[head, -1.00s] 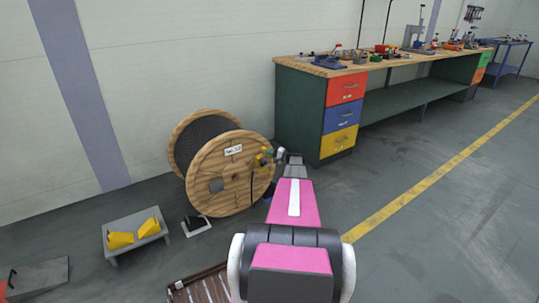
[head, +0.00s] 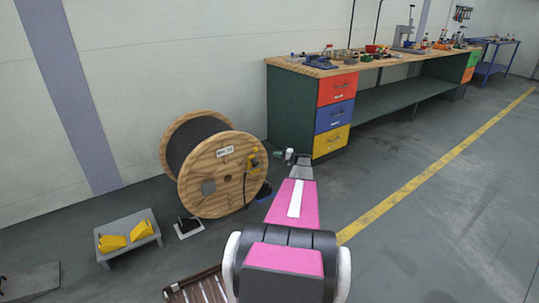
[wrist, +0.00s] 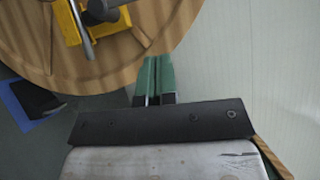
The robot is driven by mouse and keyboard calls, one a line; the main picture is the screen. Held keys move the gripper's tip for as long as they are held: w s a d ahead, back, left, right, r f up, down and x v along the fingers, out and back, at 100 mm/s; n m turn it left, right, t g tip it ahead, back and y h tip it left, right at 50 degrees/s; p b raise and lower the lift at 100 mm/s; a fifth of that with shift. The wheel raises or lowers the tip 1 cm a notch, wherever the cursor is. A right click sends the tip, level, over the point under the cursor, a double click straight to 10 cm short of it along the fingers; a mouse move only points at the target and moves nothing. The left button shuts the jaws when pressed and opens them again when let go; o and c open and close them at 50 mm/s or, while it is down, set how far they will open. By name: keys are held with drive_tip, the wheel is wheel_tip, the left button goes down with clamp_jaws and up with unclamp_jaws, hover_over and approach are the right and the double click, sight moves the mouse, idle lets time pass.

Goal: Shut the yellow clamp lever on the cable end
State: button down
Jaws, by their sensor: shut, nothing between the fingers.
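The yellow clamp (head: 252,160) sits on the right part of the wooden reel's front face in the head view, with a dark cable hanging below it. In the wrist view the yellow clamp (wrist: 71,24) is at the top left, cut by the frame edge, with a grey rod and a dark round part over it. I cannot tell the lever's exact position. My gripper (head: 284,155) is to the right of the clamp, apart from it. Its green fingers (wrist: 156,60) are together and empty in the wrist view, beside the reel's rim.
The wooden cable reel (head: 205,188) stands on the floor near the wall. A workbench (head: 285,110) with coloured drawers is behind my gripper at the right. A low grey stand (head: 128,239) with yellow wedges is at the left. The floor right of my arm is clear.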

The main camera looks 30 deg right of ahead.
drive_tip(key=shift+v, duration=1.65)
drive_tip(key=shift+r, duration=0.1)
drive_tip(key=s+a+r+n+g+h, duration=0.15)
drive_tip(key=s+a+g, duration=0.3)
drive_tip(key=a, duration=1.35)
drive_tip(key=s+a+r+n+g, duration=0.1)
drive_tip(key=s+a+n+g, duration=0.3)
drive_tip(key=a, duration=1.3)
drive_tip(key=s+a+r+n+g+h, duration=0.2)
drive_tip(key=s+a+h, duration=0.3)
drive_tip(key=s+a, duration=0.6)
drive_tip(key=s+a+r+n+g+h, duration=0.3)
drive_tip(key=s+a+r+g+h, duration=0.1)
drive_tip(key=s+a, duration=0.7)
drive_tip(key=s+h, duration=0.1)
drive_tip(key=s, duration=0.1)
drive_tip(key=shift+s+r, duration=0.25)
drive_tip(key=shift+s, duration=0.1)
